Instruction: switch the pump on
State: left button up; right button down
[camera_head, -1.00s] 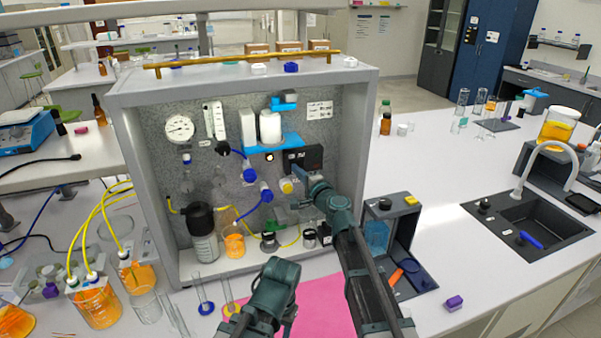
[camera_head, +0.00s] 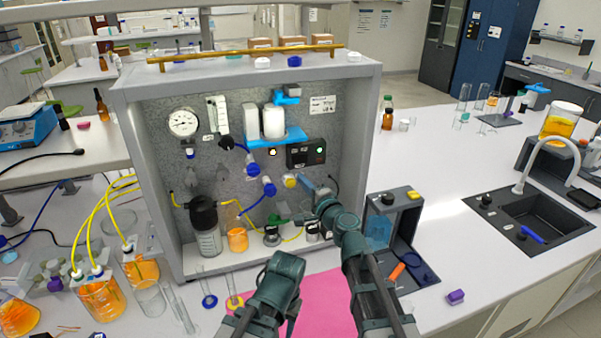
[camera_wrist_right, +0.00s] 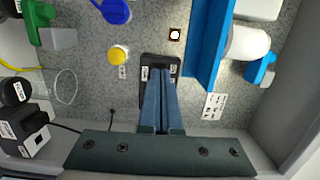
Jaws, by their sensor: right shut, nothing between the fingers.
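My right gripper (camera_head: 305,181) is shut and empty, just below the box in the head view. In the right wrist view its fingertips (camera_wrist_right: 160,72) overlap the box; I cannot tell whether they touch it. My left arm shows at bottom centre, but its fingers are not visible.
A yellow knob (camera_wrist_right: 118,54) and a blue knob (camera_wrist_right: 116,11) are beside the box. A round gauge (camera_head: 183,123), bottles and tubing crowd the rig. A pink mat (camera_head: 325,300) lies in front. Beakers of orange liquid (camera_head: 100,296) stand left; a sink is right.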

jog(key=s, duration=0.5)
jog(key=shift+d, duration=0.35)
jog(key=s+d+f+n+g+h, duration=0.1)
jog(key=s+f+n+g, duration=0.4)
jog(key=f+n, duration=0.15)
jog(key=s+d+f+n+g, duration=0.1)
jog(key=s+f+n+g, duration=0.4)
jog(key=f, duration=0.3)
jog(key=s+d+f+n+g+h, duration=0.1)
jog(key=s+d+f+g+h, duration=0.3)
jog(key=d, duration=0.3)
jog(key=s+d+f+g+h, duration=0.1)
jog(key=s+d+f+h, duration=0.2)
jog(key=s+d, duration=0.45)
pick_arm(q)
jog(key=shift+f+b, duration=0.75)
pick_arm(e)
jog(key=s+a+n, duration=0.1)
jog(key=a, duration=0.2)
jog(key=s+a+f+n+h, duration=0.1)
jog(key=s+a, duration=0.1)
jog(key=a, duration=0.2)
jog(key=s+a+n+g, duration=0.1)
jog(key=s+a+n, duration=0.1)
jog(key=a, duration=0.1)
jog(key=shift+a+f, duration=0.35)
jog(key=shift+f, duration=0.05)
